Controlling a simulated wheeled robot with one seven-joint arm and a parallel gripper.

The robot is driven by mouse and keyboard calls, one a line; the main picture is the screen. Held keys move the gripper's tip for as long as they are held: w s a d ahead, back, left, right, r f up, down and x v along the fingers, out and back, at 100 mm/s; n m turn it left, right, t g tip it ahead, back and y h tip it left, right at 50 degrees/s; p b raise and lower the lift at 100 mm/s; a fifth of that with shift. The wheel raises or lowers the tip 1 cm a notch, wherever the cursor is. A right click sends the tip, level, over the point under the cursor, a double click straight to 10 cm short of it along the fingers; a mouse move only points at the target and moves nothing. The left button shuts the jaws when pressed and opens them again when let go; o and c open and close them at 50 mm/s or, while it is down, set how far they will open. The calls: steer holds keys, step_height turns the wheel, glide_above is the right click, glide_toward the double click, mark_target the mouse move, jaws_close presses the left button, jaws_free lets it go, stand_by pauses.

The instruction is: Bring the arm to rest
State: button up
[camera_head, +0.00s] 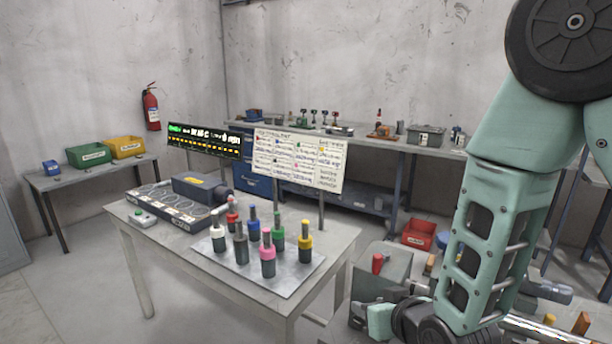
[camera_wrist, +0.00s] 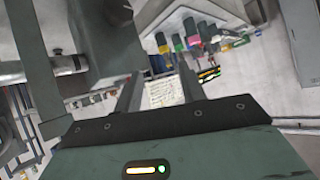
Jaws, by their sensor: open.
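My gripper (camera_wrist: 158,86) shows in the wrist view with its two dark fingers apart and nothing between them. Through the gap I see the white printed sheet in the distance. My teal arm (camera_head: 487,235) fills the right side of the head view, bent, with its lower end low beside the front table. I cannot make out the fingertips in the head view. The front table (camera_head: 175,240) carries a metal plate (camera_head: 290,285) with several upright dark cylinders with coloured collars, and they also show in the wrist view (camera_wrist: 195,40). My gripper is apart from them.
A workbench (camera_head: 395,146) lines the back wall. A side table (camera_head: 70,180) holds bins.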

steer(key=s+r+n+g+h, duration=0.1)
steer(key=s+r+g, duration=0.2)
steer(key=s, duration=0.5)
steer(key=s+r+n+g+h, duration=0.1)
steer(key=s+r+n+g, duration=0.1)
steer(key=s, duration=0.6)
steer(key=s+d+r+n+g+h, duration=0.1)
steer(key=s+r+n+g, duration=0.1)
steer(key=s+r+g, duration=0.2)
steer(key=s+g, duration=0.1)
steer(key=s, duration=0.2)
steer(key=shift+s+r+g, duration=0.3)
steer(key=shift+s+g, duration=0.1)
steer(key=shift+d, duration=0.15)
